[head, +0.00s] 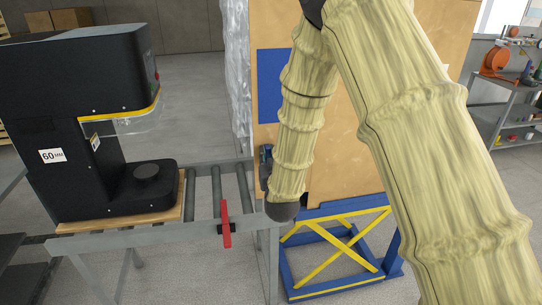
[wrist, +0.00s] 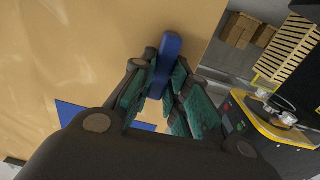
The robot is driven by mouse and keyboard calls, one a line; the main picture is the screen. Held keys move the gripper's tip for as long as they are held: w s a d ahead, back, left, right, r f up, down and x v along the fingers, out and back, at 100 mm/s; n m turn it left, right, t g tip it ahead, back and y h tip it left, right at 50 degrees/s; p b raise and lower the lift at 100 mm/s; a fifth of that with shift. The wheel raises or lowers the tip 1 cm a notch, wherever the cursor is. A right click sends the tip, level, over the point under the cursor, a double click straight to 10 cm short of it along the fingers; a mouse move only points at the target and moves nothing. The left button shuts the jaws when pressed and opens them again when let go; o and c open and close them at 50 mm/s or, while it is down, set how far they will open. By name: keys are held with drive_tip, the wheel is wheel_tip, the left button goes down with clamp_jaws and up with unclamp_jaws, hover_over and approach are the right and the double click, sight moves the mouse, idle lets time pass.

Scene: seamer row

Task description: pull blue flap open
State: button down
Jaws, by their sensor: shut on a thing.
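A large tan panel (head: 335,150) stands upright beyond my arm, with a flat blue rectangle (head: 272,85) on its face. In the wrist view, the tan panel (wrist: 60,50) fills the left side, and a corner of a blue patch (wrist: 85,117) shows low on it. A blue bar-shaped handle (wrist: 169,48) stands out from the panel near its edge. My gripper (wrist: 165,80) is shut on this handle, with its teal pads on both sides. In the head view, my gripper (head: 265,160) is mostly hidden behind my sleeved wrist, at the panel's left edge.
A blue and yellow frame (head: 335,250) sits below the panel. Shelving (head: 505,110) is at the far right. Open floor shows behind the conveyor.

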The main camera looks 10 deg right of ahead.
drive_tip(key=shift+s+d, duration=0.3)
drive_tip(key=shift+s, duration=0.35)
drive_tip(key=c, duration=1.4)
unclamp_jaws()
drive_tip(key=s, duration=0.8)
drive_tip(key=s+a, duration=0.1)
drive_tip(key=s, duration=0.3)
drive_tip(key=shift+f, duration=0.1)
